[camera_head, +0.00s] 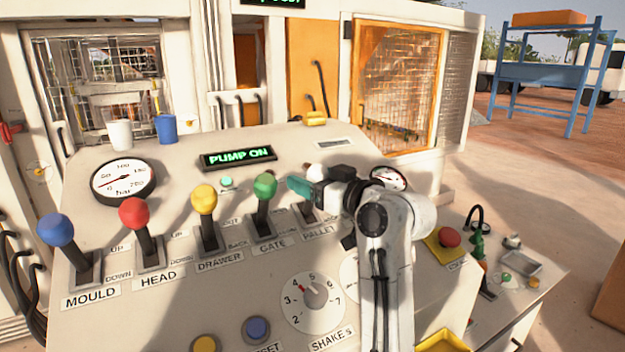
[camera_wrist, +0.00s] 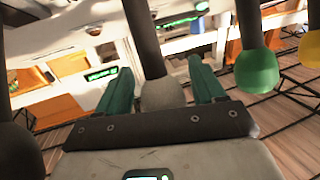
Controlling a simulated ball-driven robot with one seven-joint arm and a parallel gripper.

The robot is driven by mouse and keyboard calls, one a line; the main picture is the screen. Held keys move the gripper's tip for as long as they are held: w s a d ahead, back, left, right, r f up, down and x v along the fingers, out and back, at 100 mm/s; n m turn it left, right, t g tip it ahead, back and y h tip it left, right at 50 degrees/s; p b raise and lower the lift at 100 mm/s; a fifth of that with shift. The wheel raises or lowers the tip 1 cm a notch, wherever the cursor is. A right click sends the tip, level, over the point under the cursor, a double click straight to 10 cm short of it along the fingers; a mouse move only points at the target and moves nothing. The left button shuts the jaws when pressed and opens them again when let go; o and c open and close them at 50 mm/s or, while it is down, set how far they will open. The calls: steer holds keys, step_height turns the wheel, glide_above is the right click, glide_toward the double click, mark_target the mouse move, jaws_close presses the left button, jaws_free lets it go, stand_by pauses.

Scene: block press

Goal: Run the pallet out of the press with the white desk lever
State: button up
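The white lever (camera_head: 314,170), labelled PALLET, stands at the right end of the lever row on the desk. Its knob is mostly hidden behind my gripper in the head view. In the wrist view its pale knob (camera_wrist: 162,96) sits between my two green fingers. My gripper (camera_head: 302,186) is open around the knob, and gaps show on both sides of it in the wrist view (camera_wrist: 163,92). The press (camera_head: 400,85) stands behind the desk with an orange mesh gate. I cannot make out the pallet.
The green gate lever (camera_head: 265,187) stands close to the left of my gripper. Yellow (camera_head: 204,199), red (camera_head: 134,212) and blue (camera_head: 55,229) levers follow further left. A red stop button (camera_head: 450,237) is at the right. The display (camera_head: 238,157) reads PUMP ON.

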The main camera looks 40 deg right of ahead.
steer(key=s+b, duration=0.2)
steer(key=s, duration=0.8)
steer(key=shift+s+b, duration=0.3)
steer(key=shift+s, duration=0.1)
stand_by(0.8)
